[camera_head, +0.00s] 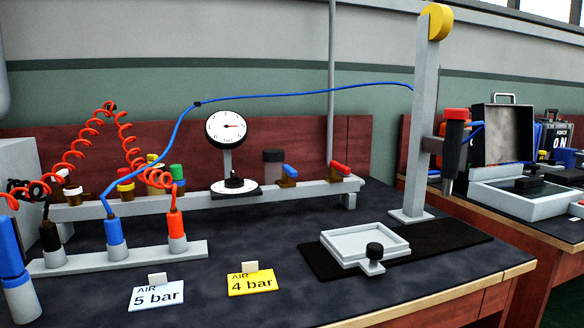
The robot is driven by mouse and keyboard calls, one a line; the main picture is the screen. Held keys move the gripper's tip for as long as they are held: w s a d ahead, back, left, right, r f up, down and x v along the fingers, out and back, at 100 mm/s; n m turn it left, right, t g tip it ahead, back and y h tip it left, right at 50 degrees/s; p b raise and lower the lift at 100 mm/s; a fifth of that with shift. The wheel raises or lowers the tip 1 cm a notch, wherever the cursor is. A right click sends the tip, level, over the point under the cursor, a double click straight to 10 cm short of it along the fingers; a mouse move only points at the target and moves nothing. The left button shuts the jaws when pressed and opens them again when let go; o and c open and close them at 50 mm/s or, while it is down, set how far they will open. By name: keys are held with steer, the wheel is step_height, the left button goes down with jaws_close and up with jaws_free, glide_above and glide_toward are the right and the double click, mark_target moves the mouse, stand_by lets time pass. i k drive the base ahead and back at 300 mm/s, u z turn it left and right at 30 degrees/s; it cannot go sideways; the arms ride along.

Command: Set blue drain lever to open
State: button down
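The blue drain lever (291,170) sits on a small brass-coloured valve (287,182) on the raised grey rail (258,195), toward its right part. The lever slants down to the right in the picture. A dark, see-through cylinder (273,168) stands just left of it, and a red lever (341,168) on a similar valve is to its right. I cannot tell from this view whether the blue lever's position is open or shut. My gripper is not in view.
A round dial gauge (227,128) stands left of the blue lever. Coiled red hoses (126,134) and a blue hose (300,92) span the bench. Yellow (251,283) and white (157,295) cards lie in front. A tall post (423,110) stands at right. The bench before the rail is partly clear.

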mark_target(288, 173)
steer(key=k, duration=1)
